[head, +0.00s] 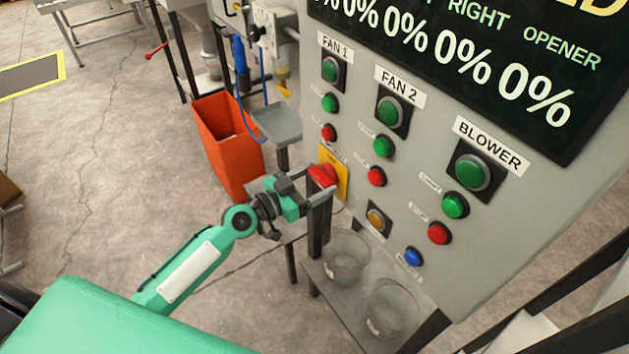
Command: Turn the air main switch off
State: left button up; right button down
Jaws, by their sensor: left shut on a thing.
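A red knob (322,177) sits on a yellow plate (343,185) at the lower left of the grey control panel (420,180). The plate's lettering is too small to read, so I cannot tell for sure that this is the air main switch. My left gripper (318,187) is at the panel with its fingers around the red knob, shut on it. The fingers hide part of the knob. My right gripper is not in view.
The panel carries green and red buttons labelled FAN 1, FAN 2 and BLOWER (473,171), plus an amber button (376,218) and a blue button (413,257). Two clear bowls (393,307) stand on a shelf below. An orange bin (228,150) stands behind my gripper.

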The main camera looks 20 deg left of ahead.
pick_arm(q)
jog(key=n, duration=0.3)
jog(key=shift+b, duration=0.3)
jog(key=n, duration=0.9)
jog(key=shift+n+p, duration=0.3)
jog(key=n+p, duration=0.1)
jog(key=n, duration=0.3)
jog(key=shift+n, duration=0.4)
jog(key=o, duration=1)
